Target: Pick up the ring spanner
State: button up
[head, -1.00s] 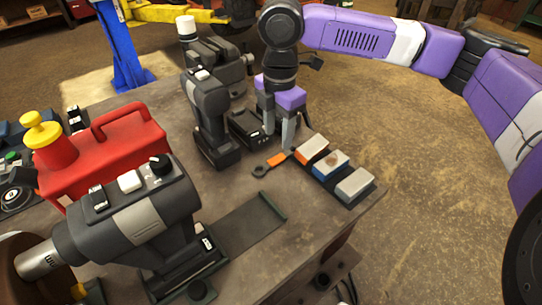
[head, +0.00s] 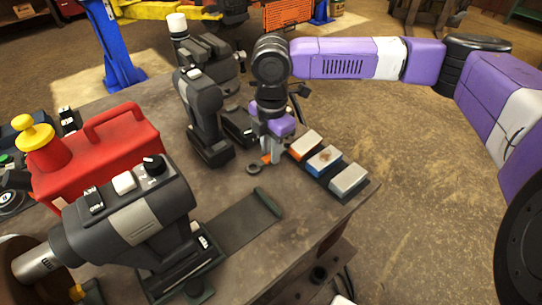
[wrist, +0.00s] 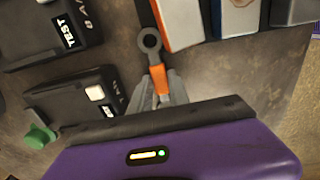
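The ring spanner (head: 254,168) lies low at the workbench top, with a dark ring end and an orange handle. In the wrist view its ring (wrist: 150,41) points away from my gripper, and the orange part (wrist: 159,78) lies between the fingers. My gripper (head: 272,158) reaches down over the handle. In the wrist view the grey fingers (wrist: 162,92) sit close together against both sides of the orange part and look shut on it. The spanner's far end is hidden by the gripper. I see no clear lift off the bench.
Three blocks, orange-white, blue-white and grey-white (head: 348,179), stand in a dark tray just right of the gripper. A red can (head: 100,150) and large power tool (head: 130,220) are further left.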

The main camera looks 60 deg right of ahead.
grip_shut()
jog(key=shift+r, duration=0.1)
notch_tip(320, 180, up, 20)
dwell(0.6)
